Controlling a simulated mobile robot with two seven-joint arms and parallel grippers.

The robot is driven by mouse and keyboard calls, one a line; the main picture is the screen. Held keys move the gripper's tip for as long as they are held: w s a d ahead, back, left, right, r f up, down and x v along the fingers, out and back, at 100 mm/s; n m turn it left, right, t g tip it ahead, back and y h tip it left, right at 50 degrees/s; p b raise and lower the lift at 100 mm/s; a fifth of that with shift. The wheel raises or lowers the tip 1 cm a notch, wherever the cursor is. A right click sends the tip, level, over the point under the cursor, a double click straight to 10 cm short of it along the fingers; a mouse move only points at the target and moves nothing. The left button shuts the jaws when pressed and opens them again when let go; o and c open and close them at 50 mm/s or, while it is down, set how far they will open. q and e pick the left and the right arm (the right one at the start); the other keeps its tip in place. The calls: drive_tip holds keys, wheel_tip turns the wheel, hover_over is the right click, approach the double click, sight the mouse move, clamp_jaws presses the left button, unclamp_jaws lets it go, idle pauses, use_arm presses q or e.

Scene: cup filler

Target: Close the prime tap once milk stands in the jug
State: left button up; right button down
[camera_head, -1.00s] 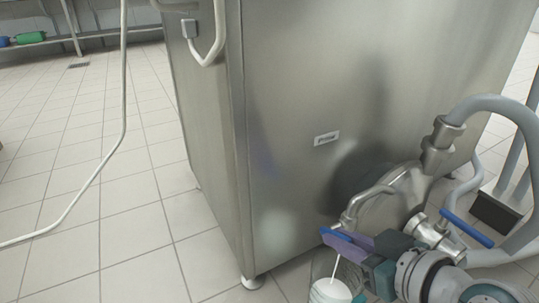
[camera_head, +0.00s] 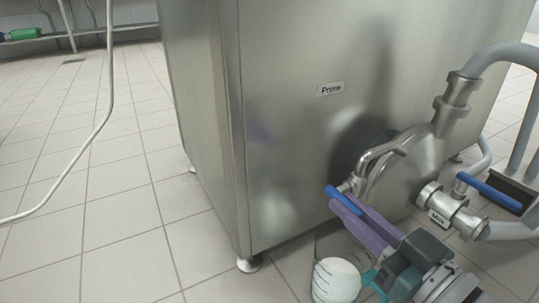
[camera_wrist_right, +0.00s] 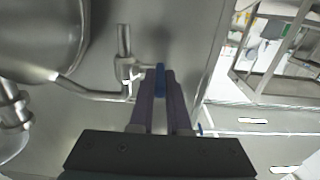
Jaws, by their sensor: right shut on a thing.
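The prime tap's blue lever (camera_head: 344,200) sits on the small steel outlet pipe below the "Prime" label (camera_head: 330,89). My right gripper (camera_head: 352,208) has its purple fingers shut on this lever; the wrist view shows the blue lever (camera_wrist_right: 160,78) between the fingers. The lever slopes down to the right in the head view. The jug (camera_head: 336,281) stands on the floor below, with white milk showing in it and its lower part cut off by the picture's edge. No milk stream shows now; my gripper may hide the spout. My left gripper is out of view.
The steel machine cabinet (camera_head: 280,150) fills the middle. The round pump housing (camera_head: 405,170) and a second valve labelled Milk (camera_head: 440,215), with a blue lever (camera_head: 488,190), are right of my gripper. A white hose (camera_head: 95,130) hangs left; the tiled floor there is clear.

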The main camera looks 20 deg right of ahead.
drive_tip(key=c, duration=0.9)
unclamp_jaws()
drive_tip(key=shift+w, duration=0.1)
drive_tip(key=shift+s, duration=0.35)
drive_tip(key=s+p, duration=0.1)
drive_tip(key=s, duration=0.2)
drive_tip(key=s+p, duration=0.1)
drive_tip(key=s, duration=0.2)
drive_tip(key=s+p, duration=0.2)
drive_tip(key=s, duration=0.1)
drive_tip(key=shift+s+d, duration=0.15)
drive_tip(key=shift+d, duration=0.2)
